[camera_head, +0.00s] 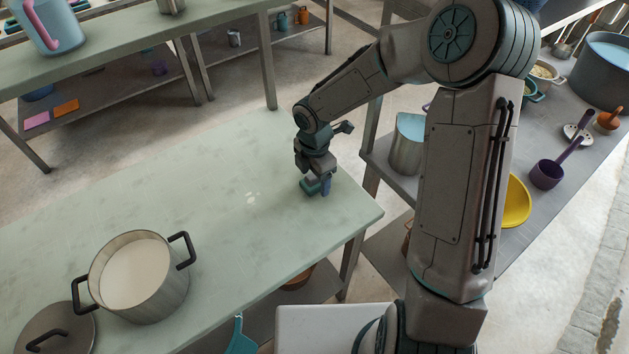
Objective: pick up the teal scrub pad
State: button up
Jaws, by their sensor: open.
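My gripper (317,180) points down over the right part of the pale green table (200,190), near its far right edge. A small teal block (309,188), which looks like the scrub pad, is right at the fingertips, low over or on the table. A bluish piece (326,186) beside it may be a finger of the gripper. The gripper hides much of the pad. My jaws are open, and I cannot tell whether they touch the pad.
A steel pot of white liquid (140,275) and a lid (55,335) stand at the table's lower left. The middle of the table is clear except for small white spots (252,197). A metal bench (520,200) on the right holds a yellow bowl (515,203) and purple ladle (547,173).

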jog(key=c, duration=1.2)
jog(key=shift+o, duration=0.2)
jog(key=shift+r, duration=0.1)
jog(key=shift+r, duration=0.5)
jog(key=r, duration=0.1)
jog(key=d+r, duration=0.1)
jog(key=r, duration=0.1)
jog(key=shift+r, duration=0.3)
jog(key=s+d+r+p, duration=0.1)
jog(key=s+d+r, duration=0.1)
jog(key=d+r, duration=0.4)
jog(key=shift+s+d+r+p, duration=0.15)
jog(key=shift+s+d+p, duration=0.2)
jog(key=shift+d, duration=1.85)
jog(key=shift+w, duration=0.1)
jog(key=shift+o, duration=1)
